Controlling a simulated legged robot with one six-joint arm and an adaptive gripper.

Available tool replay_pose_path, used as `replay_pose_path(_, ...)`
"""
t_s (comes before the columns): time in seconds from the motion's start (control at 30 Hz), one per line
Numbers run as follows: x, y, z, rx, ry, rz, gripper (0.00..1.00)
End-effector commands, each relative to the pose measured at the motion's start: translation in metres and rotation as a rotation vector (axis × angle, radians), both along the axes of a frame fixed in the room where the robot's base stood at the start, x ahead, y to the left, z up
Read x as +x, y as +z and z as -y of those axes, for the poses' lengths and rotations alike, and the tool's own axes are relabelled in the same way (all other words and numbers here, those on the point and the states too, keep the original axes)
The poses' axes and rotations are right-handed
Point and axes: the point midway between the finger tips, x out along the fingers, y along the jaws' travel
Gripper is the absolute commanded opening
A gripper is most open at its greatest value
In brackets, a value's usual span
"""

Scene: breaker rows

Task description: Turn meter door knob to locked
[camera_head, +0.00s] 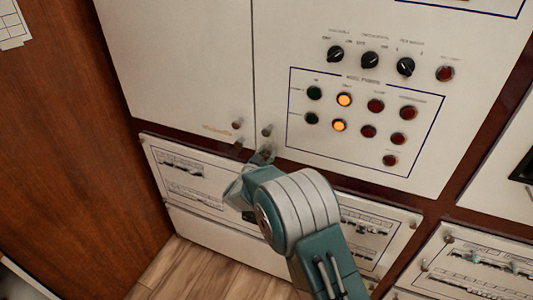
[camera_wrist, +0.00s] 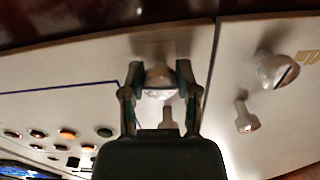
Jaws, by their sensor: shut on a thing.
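My gripper (camera_wrist: 160,88) is shut on a round silver door knob (camera_wrist: 161,76), with one finger on each side of it. The fingers hide part of the knob, so its turn angle cannot be told. In the head view my gripper (camera_head: 262,160) is at the lower edge of the white cabinet door, and the arm partly hides the held knob. A small silver peg (camera_wrist: 168,117) stands close to the held knob. On the neighbouring door is a similar round knob with a dark slot (camera_wrist: 276,70), with its own small peg (camera_wrist: 245,117).
The right door panel carries black rotary switches (camera_head: 370,60) and several coloured buttons and lamps (camera_head: 344,100). Breaker-row panels (camera_head: 185,175) lie below. A brown wood side panel (camera_head: 60,160) stands at left, and wooden floor (camera_head: 175,268) shows below.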

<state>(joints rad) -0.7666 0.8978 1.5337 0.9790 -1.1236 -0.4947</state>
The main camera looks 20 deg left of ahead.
Motion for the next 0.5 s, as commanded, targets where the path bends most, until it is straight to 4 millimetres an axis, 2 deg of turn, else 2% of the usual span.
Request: replay_pose_path(0.5, 0.0004, 0.0, -0.0025, 0.421, 0.003, 0.032, 0.0)
